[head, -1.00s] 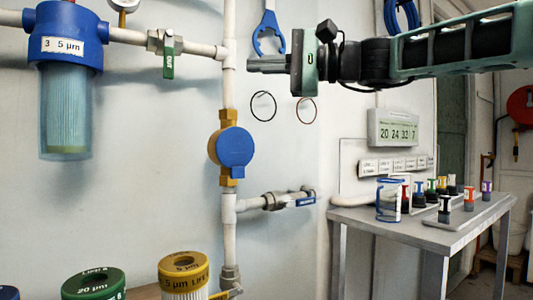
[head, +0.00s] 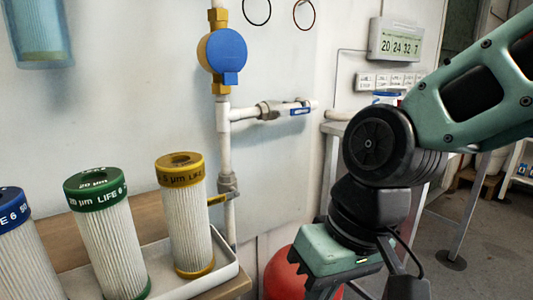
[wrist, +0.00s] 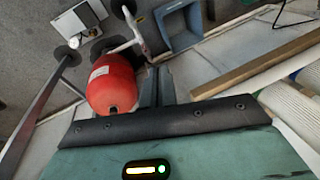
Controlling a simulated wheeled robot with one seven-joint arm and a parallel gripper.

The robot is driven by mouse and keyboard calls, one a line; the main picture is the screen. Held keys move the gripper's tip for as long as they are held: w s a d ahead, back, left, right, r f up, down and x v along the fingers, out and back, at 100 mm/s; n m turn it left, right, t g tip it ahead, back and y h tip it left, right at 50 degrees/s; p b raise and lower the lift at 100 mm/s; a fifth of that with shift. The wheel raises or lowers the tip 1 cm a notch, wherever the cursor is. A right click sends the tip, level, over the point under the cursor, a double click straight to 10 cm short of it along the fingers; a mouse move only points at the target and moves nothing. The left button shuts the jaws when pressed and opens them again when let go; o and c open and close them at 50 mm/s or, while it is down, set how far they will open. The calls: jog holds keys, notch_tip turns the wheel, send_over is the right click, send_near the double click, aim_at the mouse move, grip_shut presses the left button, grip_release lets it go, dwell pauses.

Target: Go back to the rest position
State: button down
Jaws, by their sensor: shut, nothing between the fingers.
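My gripper points down at the bottom of the head view, its teal body (head: 335,255) left of the black wrist joint. Its fingertips are below the frame there. In the wrist view the dark fingers of my gripper (wrist: 156,75) lie close together, shut and empty. No held object shows. A red tank (wrist: 110,85) is below and just left of the fingers in the wrist view, apart from them as far as I can tell.
Yellow (head: 182,220), green (head: 105,235) and blue (head: 25,250) filter cartridges stand at the left. A pipe with a blue-capped meter (head: 227,50) runs down the wall. A metal table (head: 343,128) stands behind my arm.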

jog(key=s+d+f+n+h, duration=0.3)
jog(key=s+d+f, duration=0.25)
jog(key=d, duration=0.25)
notch_tip(320, 180, up, 25)
jog(key=p, duration=2.4)
jog(key=shift+m+p, duration=0.3)
